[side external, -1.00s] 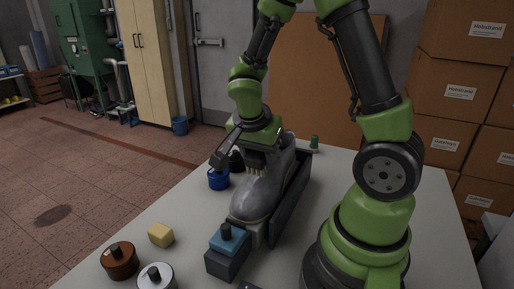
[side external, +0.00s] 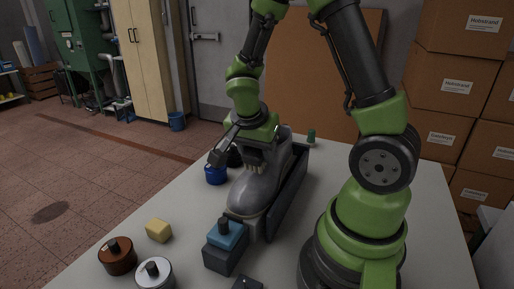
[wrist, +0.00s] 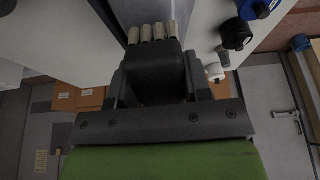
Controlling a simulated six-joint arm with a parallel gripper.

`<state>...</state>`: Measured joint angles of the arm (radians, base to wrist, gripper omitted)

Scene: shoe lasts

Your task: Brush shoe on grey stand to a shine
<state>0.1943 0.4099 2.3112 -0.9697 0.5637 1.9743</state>
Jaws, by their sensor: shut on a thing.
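A glossy grey shoe (side external: 259,189) sits on a dark grey stand (side external: 292,194) with a raised side wall. My gripper (side external: 254,152) is above the far part of the shoe, shut on a dark brush with pale bristle tufts (side external: 254,167). The bristles point down at the shoe's upper; I cannot tell whether they touch. In the wrist view the dark brush block (wrist: 154,75) sits between my fingers, with its bristles (wrist: 152,33) beside the grey shoe (wrist: 70,28). The gripper hides part of the shoe's far end.
A blue tin (side external: 215,174) and a black item (side external: 235,157) stand left of the shoe. A blue-topped block (side external: 226,240) is before the toe. A yellow block (side external: 159,230), a brown tin (side external: 117,256) and a white tin (side external: 155,273) lie front left. A green-topped item (side external: 311,137) stands behind.

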